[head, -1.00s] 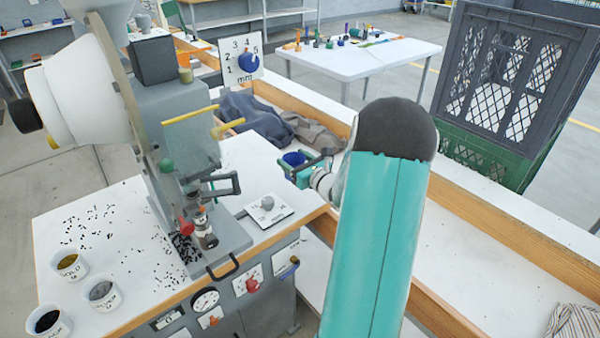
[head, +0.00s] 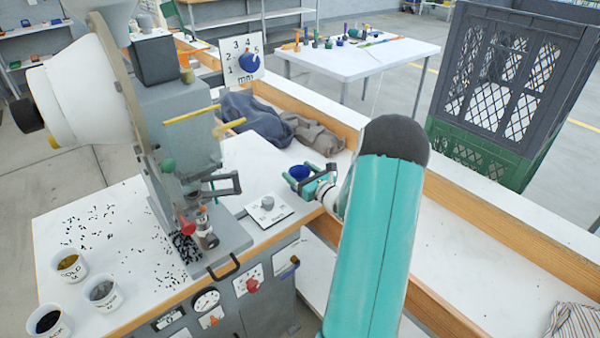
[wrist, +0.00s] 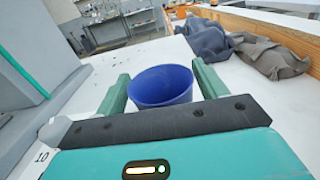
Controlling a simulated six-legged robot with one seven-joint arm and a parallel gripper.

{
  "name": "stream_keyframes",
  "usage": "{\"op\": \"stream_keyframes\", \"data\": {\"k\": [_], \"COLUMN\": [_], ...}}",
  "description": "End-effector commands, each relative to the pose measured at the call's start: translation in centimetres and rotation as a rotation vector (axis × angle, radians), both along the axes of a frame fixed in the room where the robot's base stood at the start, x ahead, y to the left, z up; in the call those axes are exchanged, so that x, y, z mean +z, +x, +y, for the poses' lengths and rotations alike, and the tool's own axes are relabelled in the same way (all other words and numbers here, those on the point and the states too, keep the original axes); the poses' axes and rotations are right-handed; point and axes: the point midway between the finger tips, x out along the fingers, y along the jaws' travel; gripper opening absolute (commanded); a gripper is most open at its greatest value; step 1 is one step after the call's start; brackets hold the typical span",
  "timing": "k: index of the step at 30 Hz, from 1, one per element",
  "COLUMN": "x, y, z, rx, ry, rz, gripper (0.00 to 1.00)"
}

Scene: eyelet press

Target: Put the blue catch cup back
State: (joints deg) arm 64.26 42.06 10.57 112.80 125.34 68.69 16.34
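The blue catch cup (head: 299,172) is between the two green fingers of my gripper (head: 302,171), above the right end of the white press table. In the wrist view the cup (wrist: 163,88) fills the gap between the fingers (wrist: 160,74), with both finger sides against its wall. My gripper is shut on it. The cup is upright or nearly so, and the part of its inside that shows looks empty. The cup's underside is hidden. The grey eyelet press (head: 180,110) stands to the left, with small black bits scattered by its foot.
A dial plate (head: 268,207) lies on the table left of my gripper. White cups (head: 103,290) stand at the table's front left. Dark cloths (head: 255,118) lie behind, by a wooden-edged ledge. A crate stack (head: 510,80) stands at the right.

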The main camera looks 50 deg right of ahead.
Motion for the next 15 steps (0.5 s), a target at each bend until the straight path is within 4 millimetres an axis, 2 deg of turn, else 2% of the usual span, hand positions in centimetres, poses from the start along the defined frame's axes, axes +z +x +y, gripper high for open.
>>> {"op": "stream_keyframes", "data": {"k": [12,15], "x": [0.4,0.3], "y": [0.0,-1.1], "z": [0.0,0.0], "rx": [0.000,-0.002], "ry": [-0.001,0.000], "rz": [0.000,0.001], "gripper": [0.84,0.84]}}
